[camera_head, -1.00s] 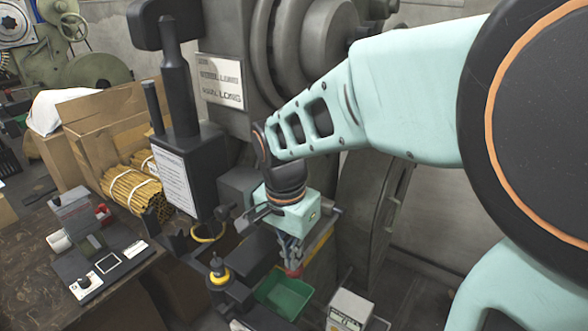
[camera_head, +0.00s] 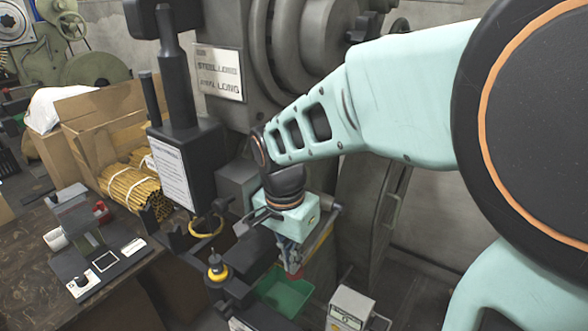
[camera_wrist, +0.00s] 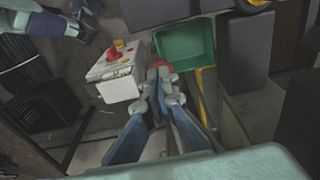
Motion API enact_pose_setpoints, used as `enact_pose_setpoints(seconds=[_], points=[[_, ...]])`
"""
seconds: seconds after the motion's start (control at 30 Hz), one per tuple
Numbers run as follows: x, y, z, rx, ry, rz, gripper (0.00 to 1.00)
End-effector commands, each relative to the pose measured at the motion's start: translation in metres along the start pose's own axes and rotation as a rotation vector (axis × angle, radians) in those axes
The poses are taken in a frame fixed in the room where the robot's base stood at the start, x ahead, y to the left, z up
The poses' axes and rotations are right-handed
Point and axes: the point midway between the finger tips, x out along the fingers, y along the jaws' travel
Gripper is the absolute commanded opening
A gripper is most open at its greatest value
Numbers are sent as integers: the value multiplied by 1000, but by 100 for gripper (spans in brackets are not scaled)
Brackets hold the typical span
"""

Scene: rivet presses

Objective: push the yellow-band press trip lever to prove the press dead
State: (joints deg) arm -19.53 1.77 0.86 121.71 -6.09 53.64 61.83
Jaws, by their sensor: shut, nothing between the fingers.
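The press is a dark grey machine (camera_head: 230,62) with a black head (camera_head: 187,165), and yellow shows as a ring (camera_head: 206,230) under the head and a collar (camera_head: 217,270) below it. My gripper (camera_head: 293,270) points down right of the tooling, above the green bin. In the wrist view my gripper (camera_wrist: 160,72) is shut, with nothing held. A red piece (camera_wrist: 160,64) shows right at its fingertips, perhaps the trip lever's end; I cannot tell if they touch. A yellow strip (camera_wrist: 202,95) runs just right of the fingers. The rest of the lever is hidden.
A green bin (camera_wrist: 186,43) lies just beyond the fingertips. A pale box with red and yellow controls (camera_wrist: 117,68) stands left of them.

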Motion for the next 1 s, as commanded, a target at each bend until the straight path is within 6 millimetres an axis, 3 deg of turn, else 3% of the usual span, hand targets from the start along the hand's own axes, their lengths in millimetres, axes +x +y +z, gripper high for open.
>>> enact_pose_setpoints(seconds=[0.33,1.0], points=[[19,1,2,0,-3,3,0],[31,0,1,-1,-2,2,0]])
